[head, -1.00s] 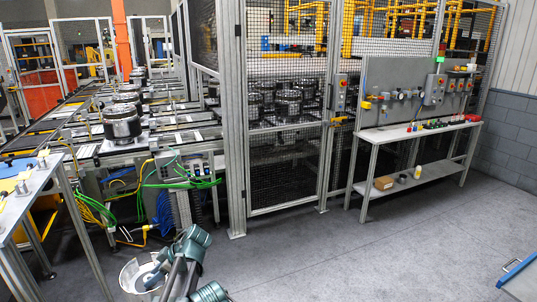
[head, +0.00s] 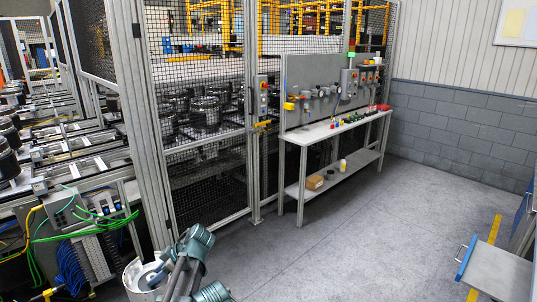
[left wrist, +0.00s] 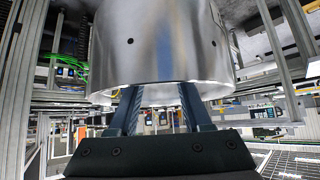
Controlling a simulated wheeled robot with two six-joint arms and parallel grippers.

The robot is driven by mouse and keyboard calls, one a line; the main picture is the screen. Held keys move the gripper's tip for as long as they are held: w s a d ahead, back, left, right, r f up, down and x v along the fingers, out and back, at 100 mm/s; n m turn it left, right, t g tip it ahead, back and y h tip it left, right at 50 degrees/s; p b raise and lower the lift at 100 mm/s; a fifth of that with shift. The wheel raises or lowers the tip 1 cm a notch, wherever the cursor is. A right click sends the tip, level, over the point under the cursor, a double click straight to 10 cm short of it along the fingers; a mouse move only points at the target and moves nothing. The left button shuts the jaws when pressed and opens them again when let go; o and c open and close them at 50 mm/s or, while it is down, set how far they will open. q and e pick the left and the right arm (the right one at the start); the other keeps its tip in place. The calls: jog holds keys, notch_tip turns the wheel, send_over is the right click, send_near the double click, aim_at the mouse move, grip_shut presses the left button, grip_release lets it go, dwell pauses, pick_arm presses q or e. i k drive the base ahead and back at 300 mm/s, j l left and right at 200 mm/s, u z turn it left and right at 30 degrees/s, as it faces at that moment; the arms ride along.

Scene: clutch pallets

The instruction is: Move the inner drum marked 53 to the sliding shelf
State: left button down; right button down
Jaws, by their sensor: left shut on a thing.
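A silvery metal drum (head: 136,286) is at the bottom left of the head view, partly cut off by the frame edge. My left gripper (head: 155,277) is shut on it. In the left wrist view the drum (left wrist: 160,45) fills the upper middle, with the two fingers of my left gripper (left wrist: 158,98) at its lower rim. No number 53 is readable on it. A grey shelf (head: 497,271) with a blue front edge and a metal handle juts out at the lower right of the head view; it looks like the sliding shelf. My right gripper is not in view.
A workbench (head: 335,131) with small items stands against the mesh cage (head: 200,150). A conveyor line with metal parts runs along the left. A control box with green cables (head: 85,215) is near my left arm. The grey floor (head: 350,245) between bench and shelf is clear.

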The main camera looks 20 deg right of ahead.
aim_at(498, 270)
jog(key=i+l+z, duration=0.1)
jog(key=i+z, duration=0.45)
jog(key=z, duration=0.15)
jog(key=i+z, duration=0.35)
jog(key=i+l+z, duration=0.1)
jog(key=i+z, duration=0.3)
jog(key=i+j+z, duration=0.1)
jog(key=i+z, duration=0.7)
jog(key=i, duration=0.3)
jog(key=i+j+z, duration=0.15)
jog(key=i+z, duration=0.2)
jog(key=i, duration=0.3)
jog(key=z, duration=1.35)
